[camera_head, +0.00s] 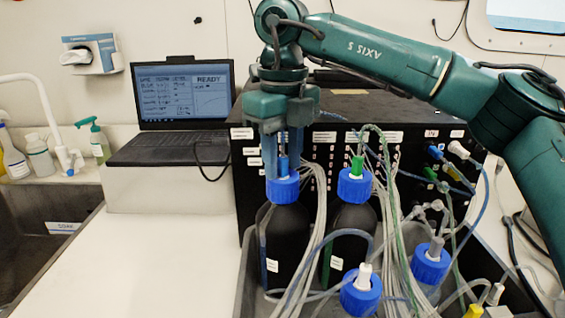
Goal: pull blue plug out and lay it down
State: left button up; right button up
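The blue plug (283,164) stands upright in the blue cap (282,188) of the dark bottle (284,240) at the left of the grey tray. My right gripper (283,158) points straight down over this bottle, with one finger on each side of the plug. The fingers are close to the plug, but I cannot tell whether they touch it. The plug's lower end is hidden in the cap. My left gripper is not in view.
A second dark bottle with a green plug (357,166) stands close to the right. More blue-capped bottles (361,294) and many loose tubes crowd the tray (243,285). A black box (410,150) stands behind. The white bench (150,260) at left is clear.

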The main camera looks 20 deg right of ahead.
jog(key=shift+c, duration=0.4)
grip_shut()
jog(key=shift+r+p, duration=2.5)
jog(key=shift+r, duration=0.5)
